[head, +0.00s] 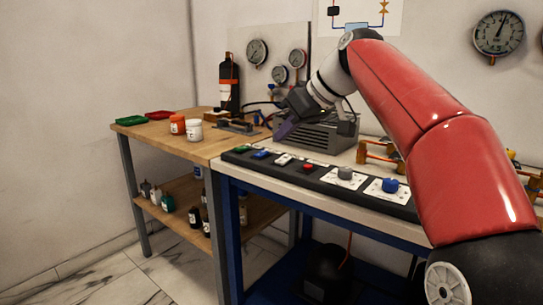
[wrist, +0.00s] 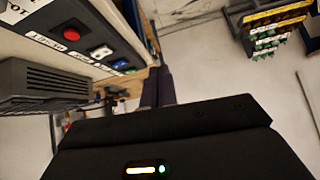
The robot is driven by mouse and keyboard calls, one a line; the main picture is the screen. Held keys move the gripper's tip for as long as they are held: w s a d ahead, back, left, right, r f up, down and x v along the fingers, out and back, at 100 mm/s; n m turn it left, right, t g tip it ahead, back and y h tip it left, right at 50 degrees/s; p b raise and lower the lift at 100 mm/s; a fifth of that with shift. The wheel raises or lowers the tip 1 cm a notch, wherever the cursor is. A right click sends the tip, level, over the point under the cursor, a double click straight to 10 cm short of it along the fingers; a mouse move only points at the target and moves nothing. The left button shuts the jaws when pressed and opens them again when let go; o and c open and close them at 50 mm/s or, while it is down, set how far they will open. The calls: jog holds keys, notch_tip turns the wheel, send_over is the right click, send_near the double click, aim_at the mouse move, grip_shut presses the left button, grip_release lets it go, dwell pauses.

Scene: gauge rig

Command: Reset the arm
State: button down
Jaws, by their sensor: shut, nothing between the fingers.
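My gripper (head: 287,130) is at the end of my red and white arm, in the middle of the head view. It is held in the air above the back of the control panel and in front of a grey ribbed box. In the wrist view its fingers (wrist: 158,88) are together, with nothing between them. The arm reaches in from the right and hides part of the bench behind it.
The control panel (head: 318,179) carries several coloured buttons and knobs along the bench front. The grey ribbed box (head: 318,133) stands behind it. A wooden table (head: 215,149) at the left holds jars, trays and a dark cylinder (head: 229,85). Floor at the left is clear.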

jog(key=s+d+f+m+h, duration=0.2)
jog(key=s+d+f+m, duration=0.1)
jog(key=s+f, duration=0.6)
jog(key=s+d+f+m+h, duration=0.2)
jog(key=s+d+f, duration=0.3)
jog(key=s+f, duration=0.4)
jog(key=s+d+f+m+h, duration=0.2)
jog(key=s+d+f+m, duration=0.2)
jog(key=s+f, duration=0.5)
jog(key=shift+s+d+f+m+h, duration=0.2)
jog(key=shift+s+f+m+h, duration=0.1)
jog(key=shift+s+f+h, duration=0.15)
jog(key=shift+r, duration=0.15)
